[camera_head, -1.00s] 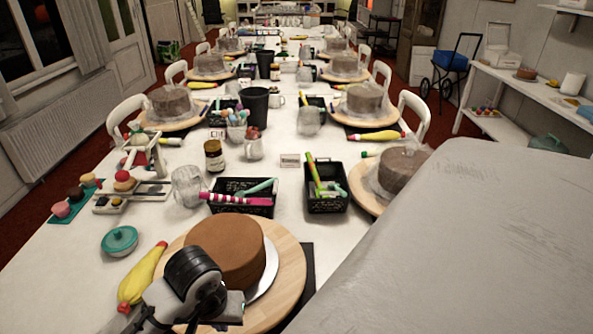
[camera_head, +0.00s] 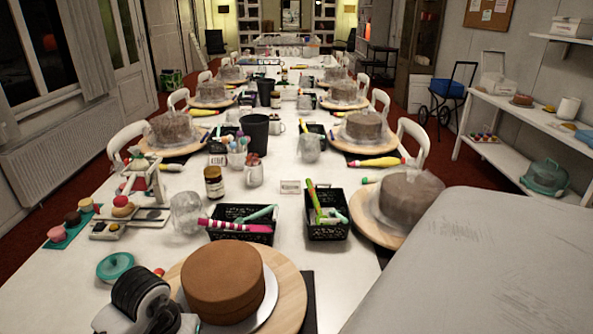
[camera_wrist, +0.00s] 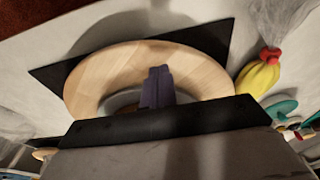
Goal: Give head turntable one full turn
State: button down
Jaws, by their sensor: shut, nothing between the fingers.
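The head turntable is the nearest wooden disc (camera_head: 290,300), at the bottom of the head view, with a plain brown cake (camera_head: 222,280) on a pale round board on it. A dark mat (camera_head: 309,302) lies under it. In the wrist view the wooden disc (camera_wrist: 95,80) lies beyond my fingers, on the dark mat (camera_wrist: 215,38). My gripper (camera_wrist: 158,72) shows there with its dark fingers together and empty, in front of the disc; contact cannot be told. In the head view my wrist covers the disc's left front, and the fingertips are hidden.
A yellow piping bag with a red tip (camera_wrist: 259,78) lies beside the disc. A teal lidded pot (camera_head: 115,267), a glass jug (camera_head: 186,212) and two black baskets (camera_head: 240,222) stand behind it. Wrapped cakes on other turntables line the table. A grey surface fills the lower right.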

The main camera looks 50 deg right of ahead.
jog(key=shift+f+b, duration=0.9)
jog(key=shift+f, duration=0.3)
jog(key=s+d, duration=0.1)
jog(key=s+d+p, duration=0.1)
jog(key=s, duration=0.1)
jog(key=s+d, duration=0.1)
jog(key=s, duration=0.1)
jog(key=shift+r+p, duration=0.15)
jog(key=shift+p, duration=0.25)
jog(key=shift+s+d, duration=0.1)
jog(key=shift+s, duration=0.2)
jog(key=s+d+p, duration=0.2)
jog(key=s+d, duration=0.1)
jog(key=d, duration=0.1)
jog(key=shift+s, duration=0.2)
jog(key=shift+s+d+p, duration=0.3)
jog(key=shift+s+d, duration=0.05)
jog(key=shift+d, duration=0.1)
